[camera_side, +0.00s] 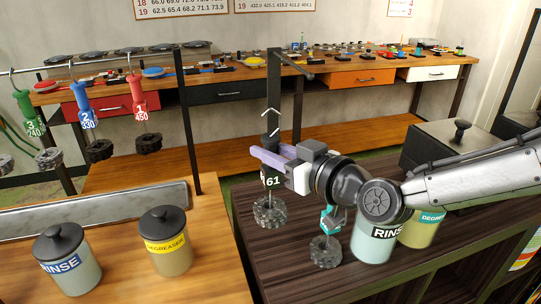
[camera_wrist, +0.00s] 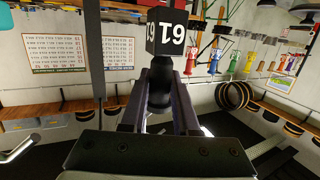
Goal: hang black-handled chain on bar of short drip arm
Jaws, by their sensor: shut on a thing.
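The black-handled chain is in my gripper (camera_side: 272,155). In the side view its label reads 61 (camera_side: 272,181), and its dark chain bundle (camera_side: 270,212) hangs below, close over the dark table. I cannot tell whether the bundle touches the table. My gripper is shut on the black handle, which also shows between the fingers in the wrist view (camera_wrist: 160,85) with its numbered block. A dark drip arm (camera_side: 288,60) stands directly behind the handle, with a short bar at its top. White hook-like lines show near the handle's top; whether they touch the bar is unclear.
A teal-handled chain (camera_side: 328,222) stands on the dark table (camera_side: 300,270), right of my held chain. Green, blue and red handled chains hang from a rail at left. Two lidded jars (camera_side: 166,240) stand on the left table.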

